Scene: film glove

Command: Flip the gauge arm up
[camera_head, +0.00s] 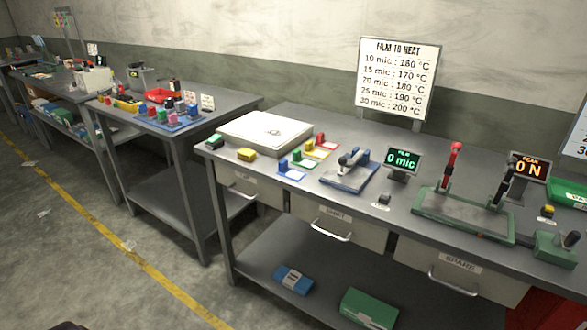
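The film gauge (345,179) is a small device with a blue base on the near workbench, right of the middle of the view. Its grey-blue arm (353,156) appears to lie low over the base; its exact angle is too small to tell. The gauge display (401,161) stands just to its right and reads "0 mic" in green. A small dark button block (384,198) sits in front of the display. Neither of my grippers is in view, and nothing touches the gauge.
Left of the gauge are coloured blocks on cards (297,163) and a pale flat box (265,132). To the right is a green-based fixture with a red-handled lever (451,163) and an orange display (527,168). Drawers with handles (330,232) front the workbench (240,168).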

